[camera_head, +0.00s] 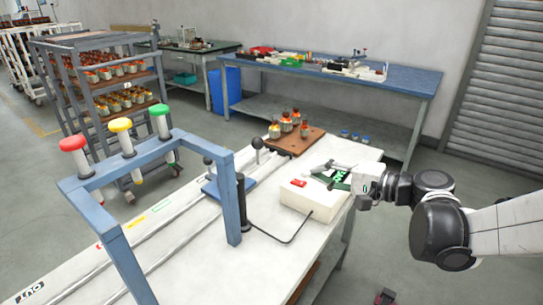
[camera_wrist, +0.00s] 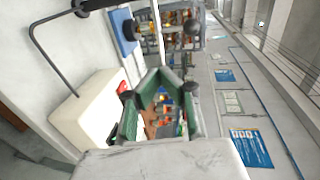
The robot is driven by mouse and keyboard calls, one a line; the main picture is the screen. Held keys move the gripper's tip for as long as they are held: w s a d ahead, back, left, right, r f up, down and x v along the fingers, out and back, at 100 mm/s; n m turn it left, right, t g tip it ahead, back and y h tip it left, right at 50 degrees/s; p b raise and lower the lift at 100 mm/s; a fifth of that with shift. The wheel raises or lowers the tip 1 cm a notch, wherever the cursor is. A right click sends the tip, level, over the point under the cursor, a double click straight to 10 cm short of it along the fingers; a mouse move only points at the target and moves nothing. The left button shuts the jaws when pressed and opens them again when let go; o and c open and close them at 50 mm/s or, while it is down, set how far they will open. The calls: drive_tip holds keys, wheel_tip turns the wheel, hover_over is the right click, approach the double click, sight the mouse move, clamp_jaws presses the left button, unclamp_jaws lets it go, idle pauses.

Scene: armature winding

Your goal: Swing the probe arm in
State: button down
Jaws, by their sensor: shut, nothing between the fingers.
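My gripper (camera_head: 342,178), with green fingers, is over the right end of a white box (camera_head: 308,200) on the bench. In the wrist view its fingers (camera_wrist: 163,75) converge and are shut, with nothing held between them. The box also shows in the wrist view (camera_wrist: 85,112), left of the fingers. A red switch (camera_head: 298,183) sits on its top. A black cable (camera_head: 270,236) runs from the box to a black upright post (camera_head: 243,200). I cannot clearly tell which part is the probe arm; my gripper hides part of the box's top.
A blue frame (camera_head: 235,215) with red, yellow and green lamps straddles the rails at left. A blue plate (camera_head: 228,186) with black-knobbed levers lies beyond the post. A brown board (camera_head: 290,140) holds several parts. Open white bench (camera_head: 270,275) lies in front of the box.

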sight(265, 162)
drive_tip(key=shift+a, duration=0.1)
drive_tip(key=b+x, duration=0.2)
drive_tip(key=x, duration=1.2)
